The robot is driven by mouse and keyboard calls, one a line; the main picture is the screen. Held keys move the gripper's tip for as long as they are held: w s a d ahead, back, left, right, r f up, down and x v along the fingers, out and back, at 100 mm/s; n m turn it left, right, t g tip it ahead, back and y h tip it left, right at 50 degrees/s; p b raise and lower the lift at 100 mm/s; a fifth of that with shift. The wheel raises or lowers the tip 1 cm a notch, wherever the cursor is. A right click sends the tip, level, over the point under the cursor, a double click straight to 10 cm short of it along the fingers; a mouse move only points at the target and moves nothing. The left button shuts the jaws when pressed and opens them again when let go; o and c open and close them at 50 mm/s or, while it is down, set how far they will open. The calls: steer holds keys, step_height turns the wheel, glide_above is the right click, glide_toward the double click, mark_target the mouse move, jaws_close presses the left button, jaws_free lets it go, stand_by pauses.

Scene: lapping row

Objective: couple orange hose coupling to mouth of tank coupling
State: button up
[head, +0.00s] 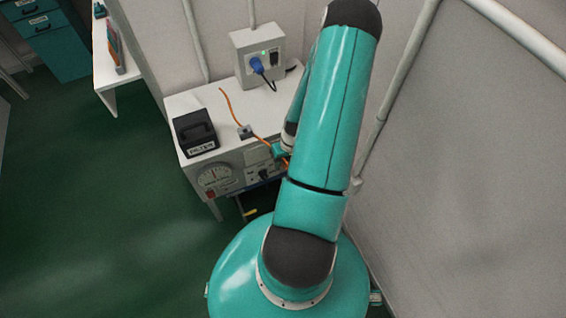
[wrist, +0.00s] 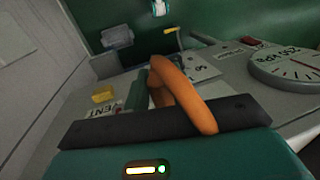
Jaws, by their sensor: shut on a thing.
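An orange hose (head: 228,105) runs over the white bench top, through a small grey clip, to my gripper (head: 282,152) at the bench's front edge. In the wrist view the orange hose (wrist: 185,90) arches up and bends back over the dark bar of my gripper (wrist: 150,88). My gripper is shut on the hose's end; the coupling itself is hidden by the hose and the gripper. I cannot make out the mouth of the tank coupling in either view, nor whether the two touch.
A black case (head: 195,133) stands on the bench (head: 190,98). A round gauge (head: 214,177) is on the bench front and shows in the wrist view (wrist: 290,68). A yellow handle (head: 250,212) sticks out below. A wall box (head: 258,55) with a blue plug stands behind; a wall closes the right.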

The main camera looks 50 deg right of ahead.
steer(key=shift+w+d, duration=0.2)
steer(key=shift+w, duration=0.15)
stand_by(0.7)
steer(key=shift+s+a, duration=0.1)
steer(key=shift+s, duration=0.05)
steer(key=shift+s+a, duration=0.1)
steer(key=shift+s, duration=0.1)
steer(key=shift+f, duration=0.15)
stand_by(0.6)
steer(key=shift+w+d, duration=0.2)
steer(key=shift+w, duration=0.1)
stand_by(1.0)
steer(key=shift+s+a, duration=0.1)
steer(key=shift+s, duration=0.05)
steer(key=shift+s, duration=0.15)
steer(key=shift+a, duration=0.1)
